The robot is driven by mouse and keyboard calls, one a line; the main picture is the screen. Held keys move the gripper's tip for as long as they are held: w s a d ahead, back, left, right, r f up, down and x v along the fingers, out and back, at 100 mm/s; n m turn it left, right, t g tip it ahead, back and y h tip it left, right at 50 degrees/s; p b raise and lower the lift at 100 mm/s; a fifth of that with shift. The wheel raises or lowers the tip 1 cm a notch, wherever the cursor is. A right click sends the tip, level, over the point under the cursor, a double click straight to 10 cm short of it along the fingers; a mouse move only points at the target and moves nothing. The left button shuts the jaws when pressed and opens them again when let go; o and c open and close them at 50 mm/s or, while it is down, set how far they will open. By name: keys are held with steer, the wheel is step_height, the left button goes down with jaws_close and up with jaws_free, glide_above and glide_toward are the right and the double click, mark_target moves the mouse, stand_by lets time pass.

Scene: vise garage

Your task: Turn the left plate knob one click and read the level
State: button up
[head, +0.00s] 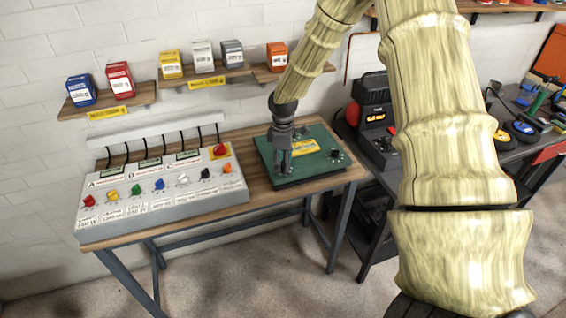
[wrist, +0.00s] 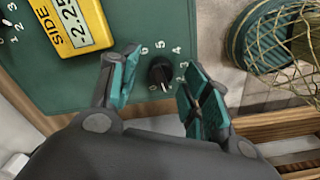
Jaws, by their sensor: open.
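A green plate (head: 310,172) lies on the wooden bench, with a yellow level (head: 304,147) on it. My gripper (head: 283,168) is over the plate's left part, pointing down. In the wrist view my gripper (wrist: 158,72) is open, its teal fingers on either side of a black knob (wrist: 160,71) with numbers around it. A gap shows beside the knob; the fingers do not grip it. In the head view this knob is hidden by my gripper. The level (wrist: 76,22) shows "SIDE" and -2.25. Another plate knob (head: 335,155) is at the right.
A grey control box (head: 165,193) with several coloured knobs stands left of the plate. A dark machine (head: 376,115) is to the right. Shelves with small boxes hang above. In the wrist view a teal round object with netting (wrist: 262,38) lies beyond the plate's edge.

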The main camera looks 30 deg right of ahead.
step_height(320, 180, up, 12)
steer(key=shift+f, duration=0.25)
steer(key=shift+a, duration=0.1)
stand_by(0.6)
